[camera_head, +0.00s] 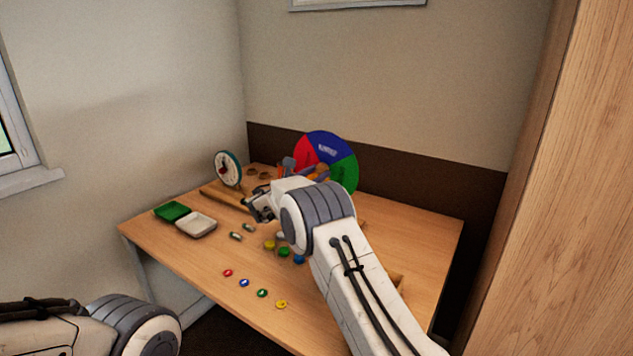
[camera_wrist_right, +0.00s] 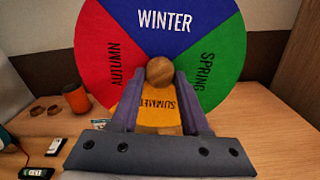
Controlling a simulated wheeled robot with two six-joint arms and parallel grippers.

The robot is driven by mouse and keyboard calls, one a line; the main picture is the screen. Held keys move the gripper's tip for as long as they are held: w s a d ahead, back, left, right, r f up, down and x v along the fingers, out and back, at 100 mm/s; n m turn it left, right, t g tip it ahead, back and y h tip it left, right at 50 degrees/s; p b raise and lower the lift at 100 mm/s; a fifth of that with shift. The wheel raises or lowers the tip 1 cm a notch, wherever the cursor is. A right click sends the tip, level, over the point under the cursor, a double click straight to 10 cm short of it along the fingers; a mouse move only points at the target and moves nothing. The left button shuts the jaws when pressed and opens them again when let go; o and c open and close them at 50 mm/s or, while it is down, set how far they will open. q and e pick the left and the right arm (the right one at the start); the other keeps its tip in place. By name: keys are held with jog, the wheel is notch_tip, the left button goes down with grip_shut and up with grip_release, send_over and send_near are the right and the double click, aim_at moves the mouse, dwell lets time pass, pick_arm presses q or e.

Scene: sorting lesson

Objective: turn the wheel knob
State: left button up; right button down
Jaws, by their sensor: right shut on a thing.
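The season wheel (camera_head: 337,153) stands at the back of the table, with red, blue and green sectors showing in the head view. In the right wrist view the wheel (camera_wrist_right: 165,45) has WINTER in blue at the top, AUTUMN in red at left, SPRING in green at right and SUMMER in yellow at the bottom. The round wooden knob (camera_wrist_right: 159,70) is at its middle. My right gripper (camera_wrist_right: 160,88) is shut on the knob, one finger on each side. In the head view my right arm hides the wheel's lower part. My left gripper is out of view; only my left arm shows.
A clock (camera_head: 228,169) stands at the back left of the table (camera_head: 210,258). A green tray (camera_head: 172,211) and a white tray (camera_head: 196,224) lie at the left. Several coloured discs lie in front. An orange cup (camera_wrist_right: 76,99) stands left of the wheel.

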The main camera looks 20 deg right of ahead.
jog(key=m+b, duration=0.3)
jog(key=b, duration=0.1)
jog(key=m+b, duration=0.4)
jog(key=b, duration=0.1)
jog(key=m+b, duration=0.4)
jog(key=b, duration=0.1)
jog(key=shift+f, duration=0.35)
jog(key=shift+m+b, duration=1.2)
jog(key=shift+b, duration=0.05)
jog(key=shift+r+m+b, duration=0.2)
jog(key=shift+m+b, duration=0.6)
jog(key=shift+m, duration=0.4)
jog(key=shift+c, duration=2)
grip_release()
jog(key=shift+r, duration=0.15)
jog(key=shift+a, duration=0.1)
